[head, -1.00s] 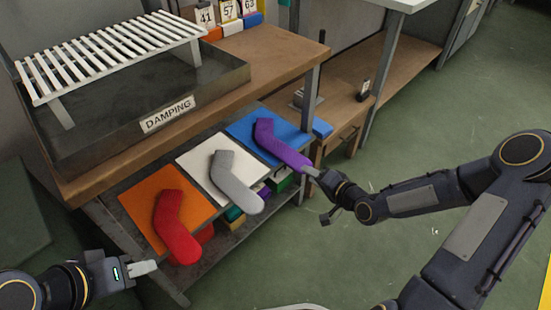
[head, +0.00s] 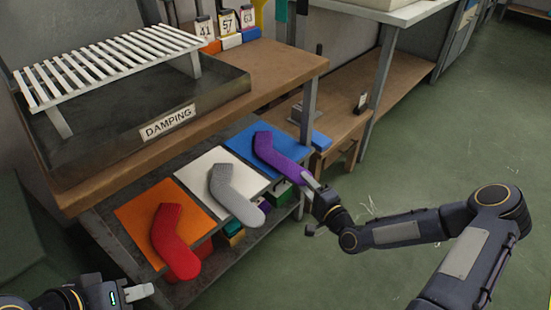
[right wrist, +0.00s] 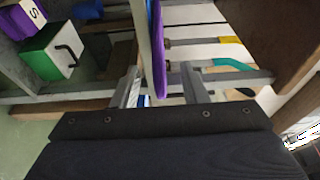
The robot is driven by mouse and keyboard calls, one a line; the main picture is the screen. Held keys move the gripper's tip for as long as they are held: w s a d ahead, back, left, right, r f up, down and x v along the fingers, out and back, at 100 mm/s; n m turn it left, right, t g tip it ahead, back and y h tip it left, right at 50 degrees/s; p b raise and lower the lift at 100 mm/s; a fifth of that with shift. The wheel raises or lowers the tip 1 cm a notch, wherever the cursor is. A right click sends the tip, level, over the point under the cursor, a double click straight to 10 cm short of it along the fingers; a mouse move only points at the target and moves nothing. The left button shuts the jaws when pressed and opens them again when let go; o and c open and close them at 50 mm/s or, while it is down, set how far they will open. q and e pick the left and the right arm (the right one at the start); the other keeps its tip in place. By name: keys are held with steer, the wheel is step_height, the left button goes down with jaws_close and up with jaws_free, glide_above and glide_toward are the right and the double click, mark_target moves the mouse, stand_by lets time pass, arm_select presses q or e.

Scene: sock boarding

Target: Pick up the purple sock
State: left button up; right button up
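The purple sock (head: 278,155) lies on the blue board (head: 243,140), bent, its lower end sticking out past the board's front edge. My right gripper (head: 309,181) is at that lower end. In the right wrist view the sock (right wrist: 158,50) shows edge-on between the two spread fingers of my right gripper (right wrist: 161,88), with gaps on both sides. My left gripper (head: 138,292) is low at the left, apart from all the socks; whether its fingers are parted cannot be told.
A red sock (head: 175,240) lies on an orange board (head: 135,218), and a grey sock (head: 233,195) on a white board (head: 200,172). Coloured boxes, one green (right wrist: 52,50), sit beneath. The wooden bench (head: 280,62) overhangs behind. The floor at right is clear.

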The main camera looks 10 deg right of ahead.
mark_target(298, 173)
steer(key=b+x, duration=0.1)
steer(key=x, duration=0.3)
steer(key=shift+f+b, duration=0.15)
steer(key=shift+b, duration=0.15)
steer(key=shift+w+a, duration=0.2)
steer(key=shift+w, duration=0.35)
steer(key=c, duration=0.8)
